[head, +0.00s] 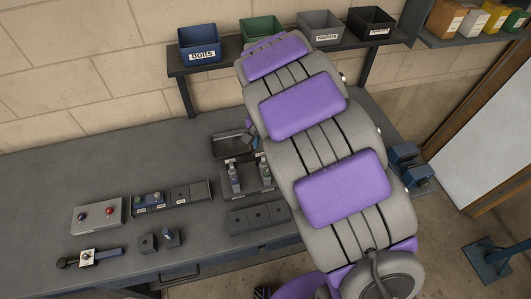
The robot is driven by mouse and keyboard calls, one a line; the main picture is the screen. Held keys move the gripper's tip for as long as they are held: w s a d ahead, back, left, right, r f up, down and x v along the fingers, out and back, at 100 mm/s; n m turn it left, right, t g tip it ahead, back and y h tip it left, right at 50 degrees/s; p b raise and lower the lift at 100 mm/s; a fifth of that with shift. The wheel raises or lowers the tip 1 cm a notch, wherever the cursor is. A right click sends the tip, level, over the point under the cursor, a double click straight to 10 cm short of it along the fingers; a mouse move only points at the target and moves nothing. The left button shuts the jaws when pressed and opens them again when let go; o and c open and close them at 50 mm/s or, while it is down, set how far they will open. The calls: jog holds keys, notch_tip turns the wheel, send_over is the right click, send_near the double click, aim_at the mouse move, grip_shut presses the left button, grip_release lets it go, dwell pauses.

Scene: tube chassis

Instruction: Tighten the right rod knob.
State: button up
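A dark fixture (249,192) stands on the workbench in the middle. It bears two upright pieces with pale labels, a left one (234,178) and a right one (265,170). These look like the rods, but the knobs are too small to make out. The right one stands close beside my arm's outline in the picture. My large grey arm with purple pads crosses the view and covers the bench to the right of the fixture. I cannot make out my gripper or its fingers.
Labelled bins, including blue bolts (199,45), stand on a shelf behind. The bench's left is clear.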

jog(key=shift+r, duration=1.7)
